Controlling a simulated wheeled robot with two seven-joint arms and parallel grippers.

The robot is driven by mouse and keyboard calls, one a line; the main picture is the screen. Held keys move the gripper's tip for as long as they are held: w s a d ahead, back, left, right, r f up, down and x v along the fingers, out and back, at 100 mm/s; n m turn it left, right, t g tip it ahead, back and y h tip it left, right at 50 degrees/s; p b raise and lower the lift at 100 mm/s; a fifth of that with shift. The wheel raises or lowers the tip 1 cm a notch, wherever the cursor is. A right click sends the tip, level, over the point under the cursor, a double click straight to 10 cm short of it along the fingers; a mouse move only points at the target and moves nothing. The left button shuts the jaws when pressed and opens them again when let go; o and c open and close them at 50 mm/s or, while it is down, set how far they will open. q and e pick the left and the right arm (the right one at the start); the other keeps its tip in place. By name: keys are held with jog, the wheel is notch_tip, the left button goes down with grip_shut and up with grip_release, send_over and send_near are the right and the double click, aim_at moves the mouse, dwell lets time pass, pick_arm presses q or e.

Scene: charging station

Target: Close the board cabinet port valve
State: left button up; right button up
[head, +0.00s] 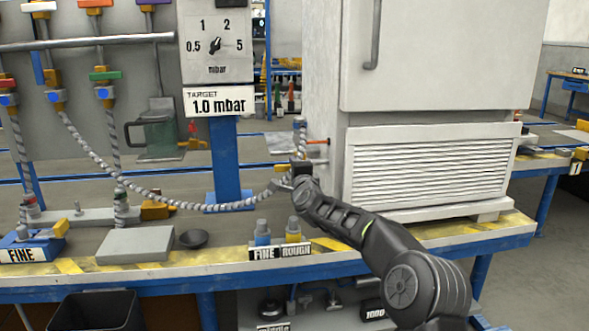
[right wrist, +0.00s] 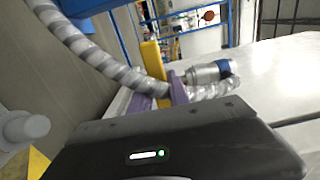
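The white cabinet (head: 430,130) stands on the bench at the right in the head view. The port fittings with a braided hose are at its lower left side. A yellow valve lever (right wrist: 153,62) stands upright in the right wrist view, beside the braided hose (right wrist: 85,52) and a metal fitting with a blue band (right wrist: 207,73). My right gripper (head: 297,176) is at these fittings. Its purple fingertips (right wrist: 160,96) are on either side of the lever's lower end; whether they press on it I cannot tell. The arm and gripper partly hide the valve. My left gripper is out of view.
A gauge panel with a target sign (head: 220,102) stands left of the cabinet on a blue post (head: 226,165). Small FINE and ROUGH fittings (head: 280,250) sit at the bench's front edge.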

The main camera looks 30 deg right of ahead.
jog(key=o, duration=0.4)
jog(key=v, duration=0.7)
jog(key=shift+s+a, duration=0.15)
jog(key=shift+s, duration=0.25)
dwell(0.3)
